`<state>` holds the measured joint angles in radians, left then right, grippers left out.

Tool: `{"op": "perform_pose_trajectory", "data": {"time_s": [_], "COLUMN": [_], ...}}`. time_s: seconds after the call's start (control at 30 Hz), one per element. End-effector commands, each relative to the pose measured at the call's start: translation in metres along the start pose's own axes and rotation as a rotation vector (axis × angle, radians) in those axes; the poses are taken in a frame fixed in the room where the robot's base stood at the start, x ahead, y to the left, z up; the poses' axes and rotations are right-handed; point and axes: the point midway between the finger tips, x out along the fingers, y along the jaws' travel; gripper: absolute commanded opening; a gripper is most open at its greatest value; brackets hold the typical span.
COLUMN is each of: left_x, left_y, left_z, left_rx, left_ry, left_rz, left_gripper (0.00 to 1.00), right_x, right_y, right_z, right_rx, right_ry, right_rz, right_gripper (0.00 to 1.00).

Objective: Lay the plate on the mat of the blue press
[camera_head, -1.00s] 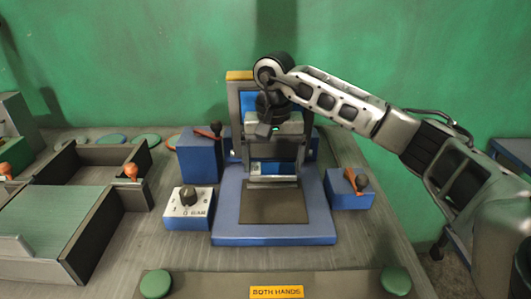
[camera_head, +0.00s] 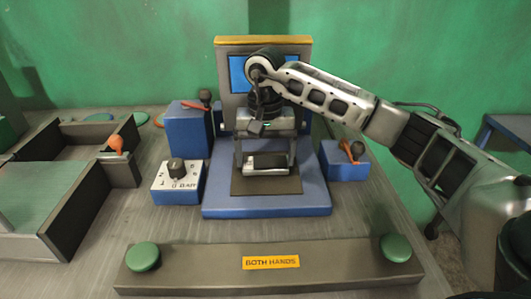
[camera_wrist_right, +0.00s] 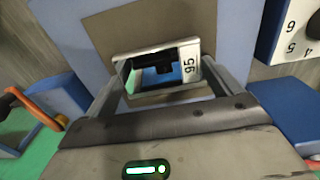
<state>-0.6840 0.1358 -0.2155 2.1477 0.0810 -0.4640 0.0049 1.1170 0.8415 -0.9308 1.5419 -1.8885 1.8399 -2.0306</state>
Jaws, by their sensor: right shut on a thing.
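In the right wrist view the plate (camera_wrist_right: 187,68) shows a white label reading 95. My right gripper (camera_head: 266,165) is shut on it, one finger at each side, and it also shows in the right wrist view (camera_wrist_right: 163,72). The plate is over the back part of the brown mat (camera_head: 266,187) on the blue press (camera_head: 265,207). I cannot tell whether it touches the mat. The mat's front strip is bare. My left gripper is not in view.
A dial box (camera_head: 178,182) and a blue lever box (camera_head: 188,130) stand left of the press, another lever box (camera_head: 345,162) right. In front is a bar with two green buttons (camera_head: 143,256) and a BOTH HANDS label (camera_head: 270,262). A divided tray (camera_head: 75,205) is at left.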

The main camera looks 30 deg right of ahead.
Motion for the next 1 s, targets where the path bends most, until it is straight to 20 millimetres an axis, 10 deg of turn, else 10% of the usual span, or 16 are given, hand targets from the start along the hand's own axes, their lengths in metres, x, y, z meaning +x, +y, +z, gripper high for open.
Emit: {"op": "perform_pose_trajectory", "data": {"time_s": [0.83, 0.87, 1.0], "left_x": [0.004, 0.004, 0.004], "left_y": [-0.002, -0.002, -0.002], "left_z": [0.007, 0.007, 0.007], "left_rx": [0.004, 0.004, 0.004], "left_ry": [0.0, 0.0, -0.001], "left_rz": [-0.002, -0.002, -0.002], "left_gripper": [0.36, 0.36, 0.36], "right_x": [0.01, 0.01, 0.01], "right_y": [0.0, 0.0, 0.0], "right_z": [-0.001, -0.001, 0.0], "right_rx": [0.001, 0.001, 0.0], "right_ry": [0.002, 0.002, 0.002], "right_rz": [-0.002, -0.003, -0.002], "right_gripper": [0.41, 0.96, 1.0]}}
